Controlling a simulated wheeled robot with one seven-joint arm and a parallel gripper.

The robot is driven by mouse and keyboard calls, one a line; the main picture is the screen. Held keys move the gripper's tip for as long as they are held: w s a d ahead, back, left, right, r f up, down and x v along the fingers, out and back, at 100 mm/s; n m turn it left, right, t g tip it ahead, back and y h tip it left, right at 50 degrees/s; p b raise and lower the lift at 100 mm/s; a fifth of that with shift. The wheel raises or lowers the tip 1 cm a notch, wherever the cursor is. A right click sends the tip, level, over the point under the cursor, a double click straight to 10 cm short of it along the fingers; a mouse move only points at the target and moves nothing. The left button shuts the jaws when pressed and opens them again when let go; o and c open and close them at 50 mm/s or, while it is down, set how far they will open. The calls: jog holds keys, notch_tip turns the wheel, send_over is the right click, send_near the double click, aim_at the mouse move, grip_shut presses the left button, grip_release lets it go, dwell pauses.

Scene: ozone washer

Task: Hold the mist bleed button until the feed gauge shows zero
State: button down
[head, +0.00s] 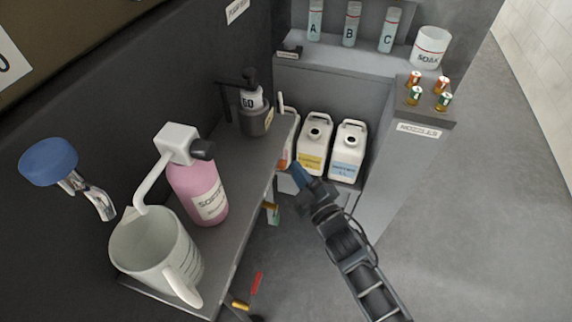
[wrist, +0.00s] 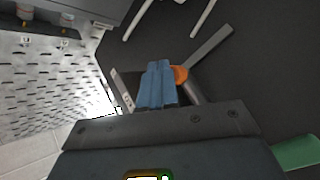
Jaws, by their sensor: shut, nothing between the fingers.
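I cannot pick out the mist bleed button or the feed gauge in either view. My gripper (head: 299,175) is shut and empty, its blue fingers beside the shelf's right edge and in front of the white jugs in the head view. In the wrist view my gripper (wrist: 158,70) has its blue fingers together, pointing at a dark surface. An orange part (wrist: 181,75) shows just right of the fingertips, with a grey bar (wrist: 212,52) near it. A small white label plate (wrist: 122,90) stands left of the fingers. I cannot tell whether the fingers touch anything.
The shelf (head: 232,240) bears a clear jug (head: 150,250), a pink bottle (head: 200,190) and a grey sprayer (head: 256,118). Two white jugs (head: 315,140) (head: 347,150) stand beyond my gripper. Vials, a tub (head: 431,47) and small nozzles (head: 415,95) sit higher. Floor at right is clear.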

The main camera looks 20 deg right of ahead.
jog(key=shift+w+a+b, duration=0.25)
jog(key=shift+a+b, duration=0.1)
jog(key=shift+b, duration=0.1)
dwell(0.4)
dwell(2.1)
jog(key=shift+s+d+p, duration=0.6)
jog(key=shift+d+p, duration=0.15)
jog(key=shift+p, duration=0.1)
jog(key=shift+s+d+p, duration=0.75)
jog(key=shift+d+p, duration=0.05)
jog(key=shift+d, duration=0.25)
jog(key=shift+s+d+p, duration=0.7)
jog(key=shift+d+p, duration=0.1)
jog(key=shift+d, duration=0.2)
